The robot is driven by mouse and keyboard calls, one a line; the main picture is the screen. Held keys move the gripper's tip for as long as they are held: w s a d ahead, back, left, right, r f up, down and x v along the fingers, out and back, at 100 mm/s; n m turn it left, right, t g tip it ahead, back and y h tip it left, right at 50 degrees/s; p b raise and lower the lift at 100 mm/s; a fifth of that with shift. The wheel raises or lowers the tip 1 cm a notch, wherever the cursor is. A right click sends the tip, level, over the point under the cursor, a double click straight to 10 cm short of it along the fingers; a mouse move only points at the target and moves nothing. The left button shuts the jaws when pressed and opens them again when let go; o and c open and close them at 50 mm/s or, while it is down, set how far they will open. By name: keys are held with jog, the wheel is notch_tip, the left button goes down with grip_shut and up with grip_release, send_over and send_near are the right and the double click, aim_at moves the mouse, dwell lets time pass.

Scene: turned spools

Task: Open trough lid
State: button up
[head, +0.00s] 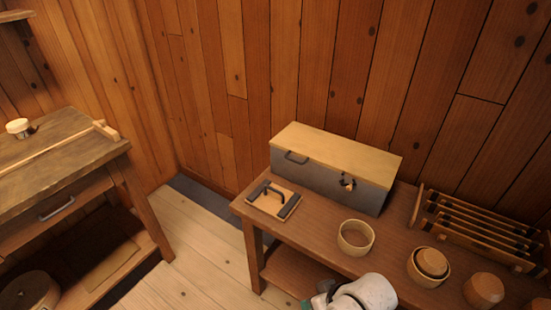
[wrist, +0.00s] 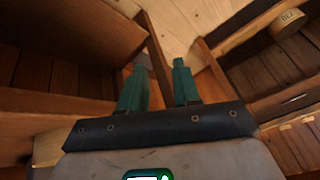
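The trough (head: 322,180) is a long grey box on the workbench against the plank wall. Its pale wooden lid (head: 335,150) lies flat on top, closed. A dark handle (head: 296,158) is on the front at the left, and a dark fitting with a light spot (head: 347,182), perhaps a latch, is further right. My gripper (wrist: 161,68) shows two teal fingers apart with nothing between them in the wrist view. In the head view only part of my white arm end shows at the bottom edge, below and in front of the trough, well apart from it.
Another table (head: 60,150) stands left, with floor (head: 190,235) between.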

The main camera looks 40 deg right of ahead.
aim_at(294, 161)
jog(key=w+d+r+m+t, duration=0.2)
jog(key=w+m+t, duration=0.1)
jog(key=w, duration=0.4)
jog(key=w+d+r+m+t+h+p, duration=0.1)
jog(key=w+d+r+m+t, duration=0.2)
jog(key=w, duration=0.4)
jog(key=w+d+r+m+t+h, duration=0.1)
jog(key=w+d+r+m+t, duration=0.1)
jog(key=w, duration=0.6)
jog(key=shift+w+d+r+m+t, duration=0.15)
jog(key=shift+d+m+t, duration=0.1)
jog(key=shift+m+t, duration=0.45)
jog(key=shift+s+d+r+m+t, duration=0.1)
jog(key=shift+d+m+t, duration=0.1)
jog(key=shift+m+t, duration=0.45)
jog(key=w+d+r+m+t+h, duration=0.2)
jog(key=d+r+m+h, duration=0.2)
jog(key=d+m+h, duration=0.35)
jog(key=shift+m+y, duration=0.25)
jog(key=shift+m, duration=0.05)
jog(key=b+x, duration=0.1)
jog(key=x, duration=0.6)
jog(key=b+x, duration=0.1)
jog(key=x, duration=0.3)
jog(key=shift+d+f+b, duration=0.25)
jog(key=shift+f+b, duration=0.05)
jog(key=shift+f, duration=0.05)
jog(key=shift+c, duration=0.2)
grip_shut()
